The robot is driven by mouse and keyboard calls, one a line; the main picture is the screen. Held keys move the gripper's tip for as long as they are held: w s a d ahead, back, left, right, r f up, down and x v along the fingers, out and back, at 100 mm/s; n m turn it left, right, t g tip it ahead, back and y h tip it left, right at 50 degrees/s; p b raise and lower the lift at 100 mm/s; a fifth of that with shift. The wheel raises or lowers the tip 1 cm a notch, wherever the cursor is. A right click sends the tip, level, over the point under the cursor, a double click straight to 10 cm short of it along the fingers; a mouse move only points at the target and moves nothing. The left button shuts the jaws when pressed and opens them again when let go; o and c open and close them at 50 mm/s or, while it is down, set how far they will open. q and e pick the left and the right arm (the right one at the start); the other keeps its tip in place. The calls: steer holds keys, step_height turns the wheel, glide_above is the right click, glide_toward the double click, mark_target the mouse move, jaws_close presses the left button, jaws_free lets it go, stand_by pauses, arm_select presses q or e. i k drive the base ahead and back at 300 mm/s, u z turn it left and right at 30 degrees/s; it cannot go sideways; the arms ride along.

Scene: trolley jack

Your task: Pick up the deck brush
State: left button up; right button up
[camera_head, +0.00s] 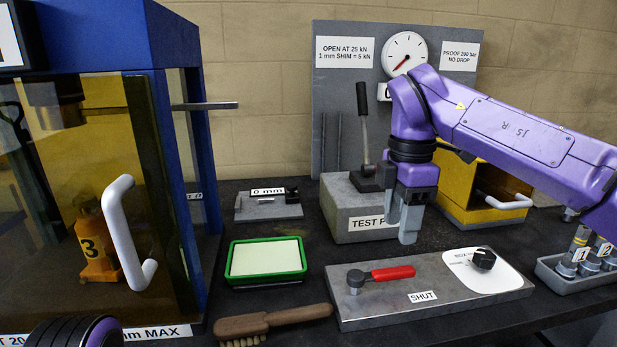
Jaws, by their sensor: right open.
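The deck brush (272,322) is brown, with pale bristles under its head. It lies on the dark bench top at the bottom centre, its handle pointing right and slightly up; the head's lower edge is near the frame's bottom. My right gripper (401,226) is open and points down in front of the grey test block, above and to the right of the brush and apart from it. Nothing shows between its fingers. Part of my left arm shows at the bottom left edge, but its gripper is out of view.
A grey plate with a red-handled valve (393,273) lies right of the brush. A green-rimmed tray (232,262) sits behind it. A blue-framed cabinet (185,170) with a white handle stands left. The grey test block (345,222) carries an upright lever.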

mark_target(240, 330)
steer(key=k, duration=0.95)
